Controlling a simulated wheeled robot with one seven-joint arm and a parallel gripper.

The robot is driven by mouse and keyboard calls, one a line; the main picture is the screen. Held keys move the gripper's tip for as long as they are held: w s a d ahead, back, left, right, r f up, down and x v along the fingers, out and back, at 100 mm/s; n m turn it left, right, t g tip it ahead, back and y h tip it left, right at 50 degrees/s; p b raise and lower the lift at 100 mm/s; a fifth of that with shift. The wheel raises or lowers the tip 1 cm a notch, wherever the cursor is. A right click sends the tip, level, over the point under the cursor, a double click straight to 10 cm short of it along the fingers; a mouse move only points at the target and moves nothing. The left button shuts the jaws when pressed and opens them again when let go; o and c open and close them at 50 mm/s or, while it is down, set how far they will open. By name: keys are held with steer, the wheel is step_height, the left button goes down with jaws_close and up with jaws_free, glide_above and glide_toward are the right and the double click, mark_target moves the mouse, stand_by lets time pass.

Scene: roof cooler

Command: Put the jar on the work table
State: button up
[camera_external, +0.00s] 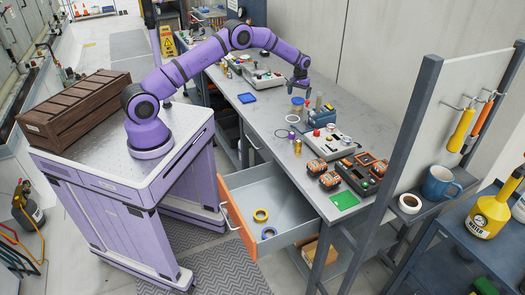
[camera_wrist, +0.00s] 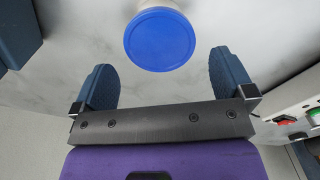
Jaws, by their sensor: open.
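A jar (camera_external: 297,109) with a blue lid stands upright on the grey work table (camera_external: 262,118), just below my gripper in the external view. In the wrist view its round blue lid (camera_wrist: 160,40) faces the camera, with a little of the pale body showing at the top edge. My gripper (camera_external: 299,88) points down above the jar, open and empty. In the wrist view its two fingers (camera_wrist: 161,62) are spread wide, with the lid ahead of and partly between their tips. I cannot tell the exact height gap.
A grey control box (camera_external: 325,143) and orange-black batteries (camera_external: 317,168) stand toward the table's near end. An open drawer (camera_external: 282,205) holding tape rolls sticks out in front. A wooden crate (camera_external: 75,110) stands beside my base.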

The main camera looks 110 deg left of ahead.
mark_target(299, 100)
step_height(299, 100, up, 8)
stand_by(0.5)
